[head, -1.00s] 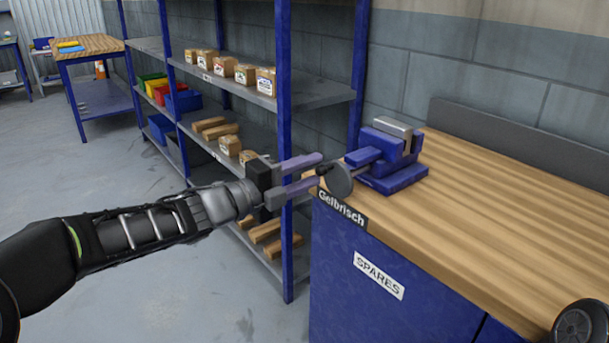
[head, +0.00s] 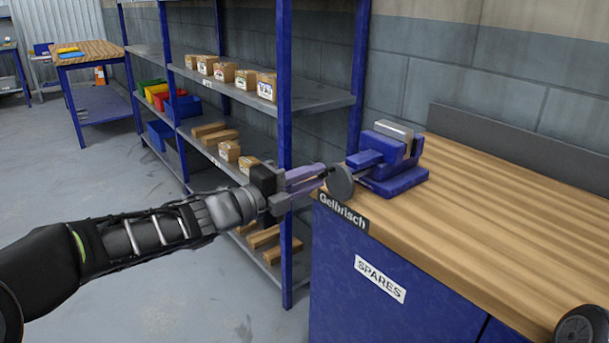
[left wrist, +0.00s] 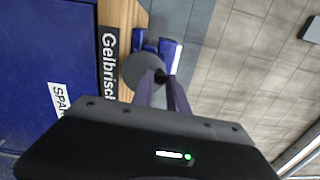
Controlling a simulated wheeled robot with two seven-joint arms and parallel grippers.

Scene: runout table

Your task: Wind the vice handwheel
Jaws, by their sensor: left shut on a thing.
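The blue vice (head: 392,165) stands on the left end of the wooden bench top, with a grey block at its top. Its grey disc-shaped handwheel (head: 340,182) faces my left arm. My left gripper (head: 322,174) is at the wheel, its fingers close together and shut on the wheel's small dark handle. In the left wrist view the handwheel (left wrist: 142,72) lies at the fingertips (left wrist: 162,80), with the blue vice (left wrist: 168,50) behind it. The handle is mostly hidden between the fingers. My right gripper is not in view.
The bench top (head: 480,210) is otherwise clear, with a grey backboard (head: 520,140). Blue shelving (head: 285,150) with small boxes and wooden blocks stands close behind my left gripper. A blue cabinet labelled SPARES (head: 380,278) is under the top.

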